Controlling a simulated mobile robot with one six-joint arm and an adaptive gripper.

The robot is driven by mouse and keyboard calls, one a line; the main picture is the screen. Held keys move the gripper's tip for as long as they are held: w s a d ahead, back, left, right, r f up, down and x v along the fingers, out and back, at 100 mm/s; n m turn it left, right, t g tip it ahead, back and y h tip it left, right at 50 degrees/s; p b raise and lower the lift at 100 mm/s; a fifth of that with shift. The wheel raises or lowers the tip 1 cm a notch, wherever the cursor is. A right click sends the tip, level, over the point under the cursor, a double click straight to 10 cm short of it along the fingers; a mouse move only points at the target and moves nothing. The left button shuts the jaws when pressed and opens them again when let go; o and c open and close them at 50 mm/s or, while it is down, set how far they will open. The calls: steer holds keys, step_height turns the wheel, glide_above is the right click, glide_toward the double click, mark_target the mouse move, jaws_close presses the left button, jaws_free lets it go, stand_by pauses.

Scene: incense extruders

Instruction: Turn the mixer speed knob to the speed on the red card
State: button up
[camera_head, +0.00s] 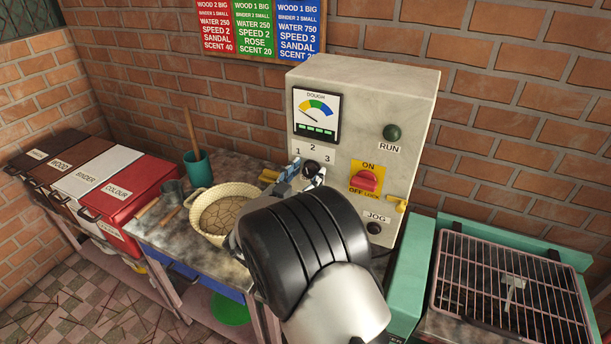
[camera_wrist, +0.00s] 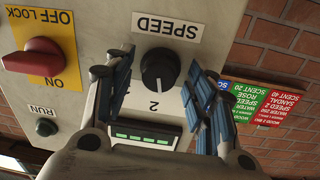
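The black mixer speed knob (camera_head: 312,166) is on the front of the pale control box, below the numbers 1, 2, 3 (camera_head: 313,149). In the wrist view the knob (camera_wrist: 159,69) appears upside down between my fingers, with a pale mark on its side towards the 2. My gripper (camera_head: 305,174) is open in front of the knob, one finger on each side; in the wrist view my gripper (camera_wrist: 157,92) shows gaps between both fingers and the knob. The red card (camera_head: 215,30) on the wall reads SPEED 2; it also shows in the wrist view (camera_wrist: 279,104).
A red on/off switch (camera_head: 366,180), a green RUN button (camera_head: 392,132) and a JOG button (camera_head: 374,228) are right of the knob. A dough gauge (camera_head: 317,115) is above it. A woven bowl (camera_head: 222,190) stands left; a grill (camera_head: 510,280) stands right.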

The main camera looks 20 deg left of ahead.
steer(key=c, duration=1.1)
steer(key=shift+o, duration=0.2)
steer(key=shift+f+m+b, duration=0.1)
steer(key=shift+m+b, duration=0.65)
steer(key=shift+m, duration=0.55)
steer(key=o, duration=1.1)
steer(key=shift+s, duration=0.15)
steer(key=s, duration=0.4)
steer(key=s+a, duration=0.1)
steer(key=s, duration=0.6)
steer(key=shift+s+a+r, duration=0.2)
steer(key=shift+s+a, duration=0.15)
